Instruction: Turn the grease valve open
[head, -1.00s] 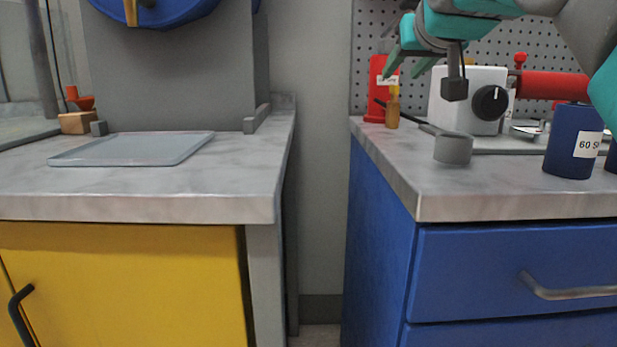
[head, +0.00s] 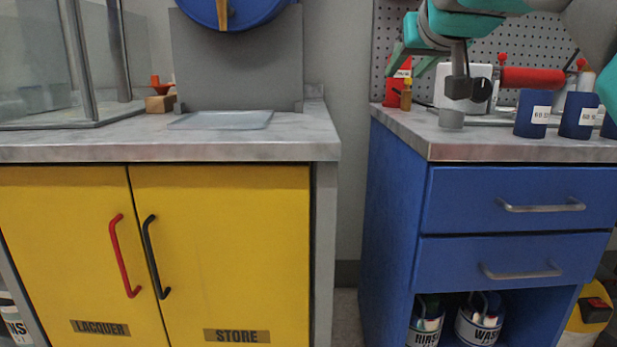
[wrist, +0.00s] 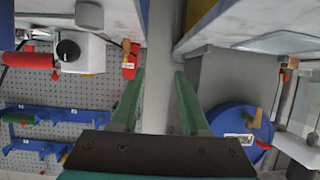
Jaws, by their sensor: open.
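A blue drum (head: 236,8) is on the grey upright panel above the left bench, cut off by the top edge. A yellow lever-like part (head: 222,14) shows on its face. The wrist view is upside down and shows the blue drum (wrist: 238,130), its yellow lever (wrist: 256,118) and a white label too small to read. I cannot tell for certain that this lever is the grease valve. My gripper (head: 410,62) is open and empty, above the right bench's left end. Its green fingers (wrist: 159,78) point at the gap between the benches, apart from the drum.
The left bench has yellow doors (head: 222,240) and holds a grey tray (head: 222,120). The blue drawer cabinet (head: 510,200) carries a red bottle (head: 391,90), a small amber bottle (head: 406,95), a white box (head: 450,82) and dark blue cans (head: 532,112). A narrow gap separates the benches.

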